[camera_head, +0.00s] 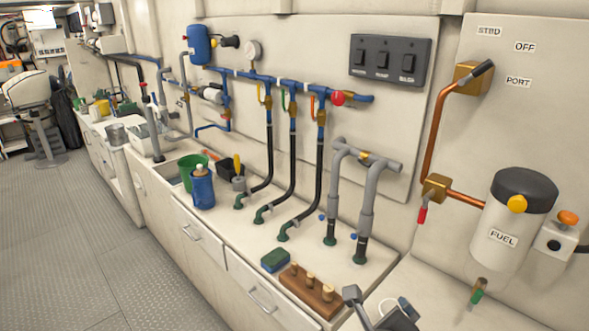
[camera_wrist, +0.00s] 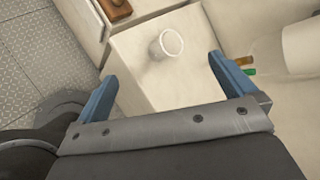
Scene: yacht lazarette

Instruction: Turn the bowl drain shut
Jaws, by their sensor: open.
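The fuel filter (camera_head: 515,220) has a dark cap and a pale bowl labelled FUEL, and hangs on the right wall. Under it is the bowl drain (camera_head: 478,291), a small brass valve with a green end. In the wrist view the drain (camera_wrist: 246,66) shows at the right, just beyond my right finger and apart from it. My gripper (camera_wrist: 157,68) is open, its two blue fingers spread with nothing between them. A clear cup (camera_wrist: 167,43) stands on the counter beyond the fingertips. How far the drain is turned is too small to tell.
A brass valve (camera_head: 436,188) with a red handle and copper pipes sits left of the filter. A box with an orange knob (camera_head: 568,217) is at its right. A wooden block with pegs (camera_head: 310,290) and a green sponge (camera_head: 275,260) lie on the counter.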

